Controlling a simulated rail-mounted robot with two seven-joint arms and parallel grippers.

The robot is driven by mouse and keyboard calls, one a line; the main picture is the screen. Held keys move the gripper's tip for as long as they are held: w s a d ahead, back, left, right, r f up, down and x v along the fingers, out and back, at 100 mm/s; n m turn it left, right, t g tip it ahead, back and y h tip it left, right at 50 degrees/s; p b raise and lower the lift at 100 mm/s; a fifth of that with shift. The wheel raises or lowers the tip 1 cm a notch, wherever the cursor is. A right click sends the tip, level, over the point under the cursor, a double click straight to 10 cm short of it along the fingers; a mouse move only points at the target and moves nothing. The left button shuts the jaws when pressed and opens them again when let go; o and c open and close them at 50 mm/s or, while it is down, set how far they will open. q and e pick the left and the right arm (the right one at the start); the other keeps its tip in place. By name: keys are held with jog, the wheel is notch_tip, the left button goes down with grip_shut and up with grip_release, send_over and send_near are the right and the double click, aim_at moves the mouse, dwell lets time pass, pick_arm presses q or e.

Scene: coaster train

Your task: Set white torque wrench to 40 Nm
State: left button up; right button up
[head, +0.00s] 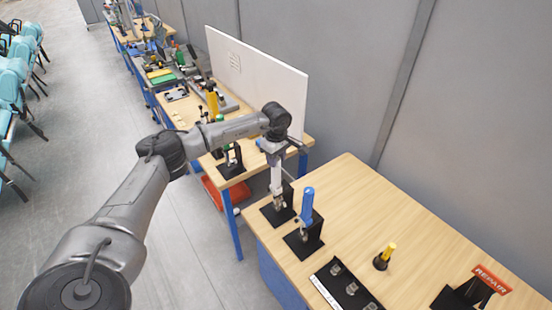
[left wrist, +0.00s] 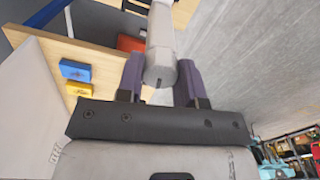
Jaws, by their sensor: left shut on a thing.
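The white torque wrench (head: 276,178) stands upright at its black stand (head: 268,214), near the left corner of the closest table. Its lower end is at the stand. My left gripper (head: 271,147) is shut on the top of its handle from above. In the left wrist view the white handle (left wrist: 161,45) sits between the two purple-grey fingers of the gripper (left wrist: 161,72). The wrench's scale and setting cannot be read. My right gripper is in neither view.
A blue-handled wrench (head: 307,203) stands in a black stand close to the right. A yellow-handled tool (head: 384,256), a black tray of metal parts (head: 347,288) and a REPAIR sign (head: 491,279) are on the same table. A white panel (head: 262,80) rises behind my arm.

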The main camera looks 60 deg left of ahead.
pick_arm(q)
jog(key=o, duration=0.9)
jog(key=shift+r+b, duration=0.75)
jog(key=shift+r, duration=6.2)
